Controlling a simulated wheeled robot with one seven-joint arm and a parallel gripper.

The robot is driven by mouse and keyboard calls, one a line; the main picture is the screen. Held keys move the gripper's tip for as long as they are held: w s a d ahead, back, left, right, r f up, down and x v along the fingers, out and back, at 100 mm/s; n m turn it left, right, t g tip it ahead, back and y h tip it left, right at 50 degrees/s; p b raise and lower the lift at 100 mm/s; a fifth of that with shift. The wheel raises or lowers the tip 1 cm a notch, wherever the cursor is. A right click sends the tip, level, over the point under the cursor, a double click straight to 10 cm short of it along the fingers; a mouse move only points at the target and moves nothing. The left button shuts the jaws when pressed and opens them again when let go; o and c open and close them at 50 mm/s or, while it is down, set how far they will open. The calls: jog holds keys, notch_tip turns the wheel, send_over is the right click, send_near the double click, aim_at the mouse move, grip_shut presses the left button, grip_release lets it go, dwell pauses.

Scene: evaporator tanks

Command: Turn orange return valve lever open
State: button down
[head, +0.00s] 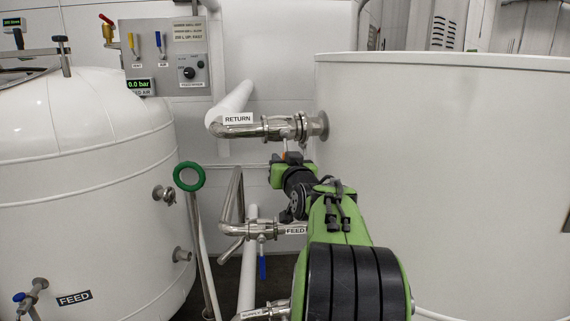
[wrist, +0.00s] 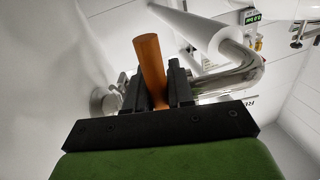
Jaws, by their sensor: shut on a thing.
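The orange return valve lever (wrist: 150,62) stands between the two black fingers of my gripper (wrist: 158,88) in the wrist view. The fingers are shut on it. In the head view my gripper (head: 290,160) is just below the return valve (head: 286,128) on the steel pipe marked RETURN (head: 238,119). The lever seems to hang down from the valve.
The large white tank (head: 440,170) stands close on the right. A lower FEED pipe (head: 262,229) with a blue lever (head: 262,267) lies below left of my gripper. A green ring handle (head: 189,176) and the left tank (head: 80,150) are further left. A control panel (head: 180,58) is behind.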

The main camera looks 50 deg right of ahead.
jog(key=shift+w+a+r+m+b, duration=0.3)
jog(key=shift+w+a+m, duration=0.2)
jog(key=shift+m, duration=0.85)
jog(key=shift+w+a+r+m+b, duration=0.35)
jog(key=shift+a+m, duration=0.3)
jog(key=shift+m, duration=0.65)
jog(key=shift+w+a+r+m+b, duration=0.25)
jog(key=shift+w+a+m, duration=0.3)
jog(key=shift+m, duration=0.8)
jog(key=shift+r, duration=0.1)
jog(key=c, duration=1.1)
grip_release()
jog(key=shift+s, duration=0.1)
